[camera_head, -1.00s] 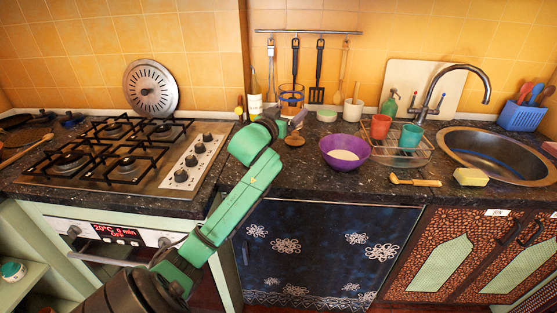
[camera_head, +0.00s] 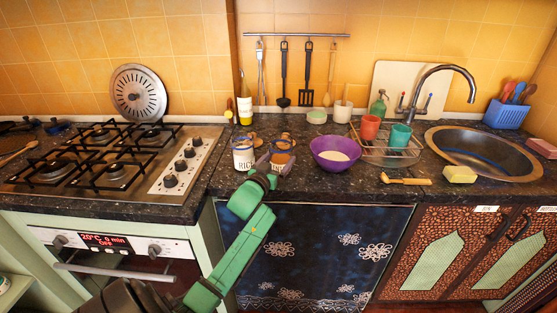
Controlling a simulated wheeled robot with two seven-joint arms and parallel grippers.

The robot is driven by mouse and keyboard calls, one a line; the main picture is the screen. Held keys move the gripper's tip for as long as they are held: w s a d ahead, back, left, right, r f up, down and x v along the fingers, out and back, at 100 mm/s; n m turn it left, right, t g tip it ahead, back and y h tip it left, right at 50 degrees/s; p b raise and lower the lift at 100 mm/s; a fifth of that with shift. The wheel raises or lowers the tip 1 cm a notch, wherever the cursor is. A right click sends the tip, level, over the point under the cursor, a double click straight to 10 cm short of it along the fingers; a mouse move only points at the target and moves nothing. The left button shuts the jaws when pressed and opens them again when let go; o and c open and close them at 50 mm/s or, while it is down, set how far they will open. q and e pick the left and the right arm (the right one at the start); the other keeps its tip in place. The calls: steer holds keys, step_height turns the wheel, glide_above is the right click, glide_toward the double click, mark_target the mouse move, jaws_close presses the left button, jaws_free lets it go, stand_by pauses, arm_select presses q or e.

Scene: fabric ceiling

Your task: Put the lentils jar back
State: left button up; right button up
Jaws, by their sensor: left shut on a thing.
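The lentils jar (camera_head: 283,150), a clear jar with orange-brown contents, is at the front of the counter, just left of the purple bowl. My left gripper (camera_head: 277,168) reaches it from the front and is shut on it. The gripper covers the jar's lower part, so I cannot tell whether its base touches the counter. The rice jar (camera_head: 243,155), with a white label reading RICE, stands just left of it. My right gripper is not in view.
The purple bowl (camera_head: 329,162) with pale contents is close on the right. The dish rack (camera_head: 382,157) with cups is beyond it. A bottle (camera_head: 245,110) stands behind by the wall. The stove (camera_head: 190,150) is at left. Some counter behind the jars is free.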

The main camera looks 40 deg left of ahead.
arm_select(q)
steer(key=o, duration=1.6)
steer(key=shift+r, duration=0.2)
steer(key=v, duration=1.2)
steer(key=shift+b, duration=0.3)
